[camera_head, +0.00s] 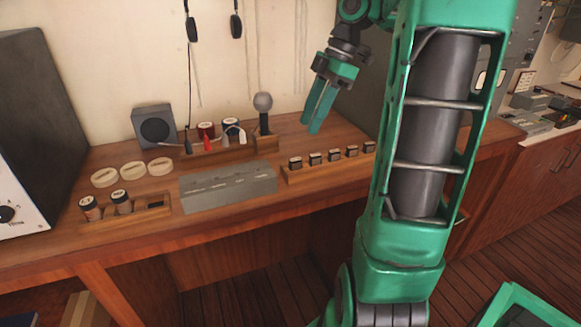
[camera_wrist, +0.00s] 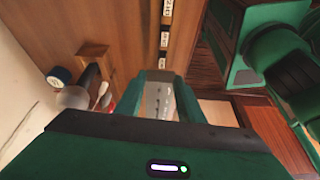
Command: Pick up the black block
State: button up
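Several small black blocks with pale label faces sit in a row in a wooden rack (camera_head: 330,170) on the desk, right of centre in the head view; the leftmost black block (camera_head: 295,163) is one of them. Some also show at the top of the wrist view, such as one labelled block (camera_wrist: 164,40). I cannot tell which one the task means. My gripper (camera_head: 311,126) hangs above the desk behind the row, pointing down and tilted. In the wrist view my gripper (camera_wrist: 160,90) has its fingers apart, with nothing between them but the grey slotted holder beyond.
The grey slotted holder (camera_head: 228,187) lies left of the rack. A microphone (camera_head: 263,104), red and dark spools (camera_head: 206,131), a speaker box (camera_head: 154,128) and pale discs (camera_head: 132,168) stand behind and left. Two cylinders stand in a wooden tray (camera_head: 148,213). The front desk strip is clear.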

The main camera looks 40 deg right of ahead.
aim_at(295, 159)
jog(key=shift+n, duration=0.4)
jog(key=shift+x, duration=5.25)
jog(key=shift+s+d, duration=0.1)
jog(key=shift+c, duration=0.6)
grip_shut()
